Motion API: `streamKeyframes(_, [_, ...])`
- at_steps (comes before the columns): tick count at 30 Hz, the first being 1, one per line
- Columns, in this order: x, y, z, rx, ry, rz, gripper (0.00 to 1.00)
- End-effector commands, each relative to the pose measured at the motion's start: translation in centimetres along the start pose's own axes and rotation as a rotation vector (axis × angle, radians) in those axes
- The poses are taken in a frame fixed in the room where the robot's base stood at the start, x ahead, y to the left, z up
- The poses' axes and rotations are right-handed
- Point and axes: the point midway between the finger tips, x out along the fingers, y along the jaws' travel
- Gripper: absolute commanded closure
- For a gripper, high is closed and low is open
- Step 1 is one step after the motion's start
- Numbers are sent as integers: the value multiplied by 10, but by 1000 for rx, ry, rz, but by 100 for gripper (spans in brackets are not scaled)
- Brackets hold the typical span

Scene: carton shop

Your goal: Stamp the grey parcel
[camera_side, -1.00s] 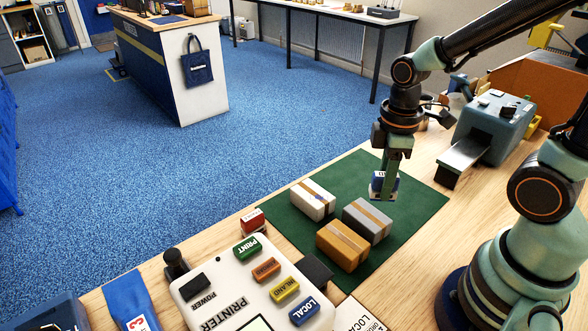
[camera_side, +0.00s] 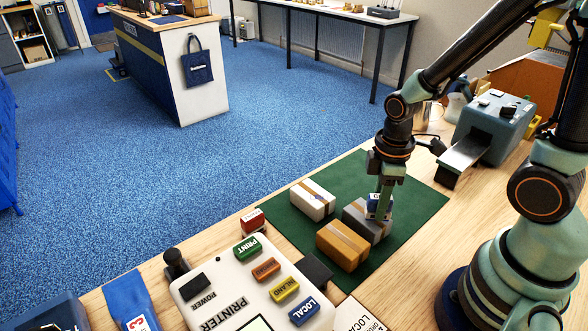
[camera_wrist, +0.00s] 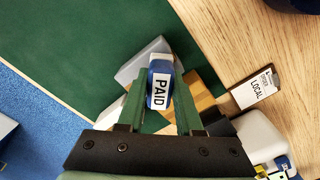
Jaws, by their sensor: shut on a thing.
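My gripper (camera_side: 380,212) is shut on a blue stamp (camera_side: 377,204) with a white label. In the wrist view the stamp (camera_wrist: 160,88) reads PAID and sits between the two green fingers. The grey parcel (camera_wrist: 138,64) is partly hidden by the stamp in the wrist view.
A white parcel (camera_side: 313,203) and a tan parcel (camera_side: 341,247) lie close to the grey one. A red stamp (camera_side: 253,219) stands beside the mat. The printer (camera_side: 222,300) with coloured buttons is in front. A grey-blue machine (camera_side: 495,125) stands at the right.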

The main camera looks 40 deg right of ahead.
Motion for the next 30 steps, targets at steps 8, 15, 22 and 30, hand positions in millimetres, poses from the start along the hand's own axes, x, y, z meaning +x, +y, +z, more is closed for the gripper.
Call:
streamKeyframes(8, [0, 0, 0, 0, 0, 0, 100])
streamKeyframes(15, [0, 0, 0, 0, 0, 0, 100])
streamKeyframes(22, [2, 0, 0, 0, -1, -1, 100])
streamKeyframes(30, [5, 0, 0, 0, -1, -1, 100])
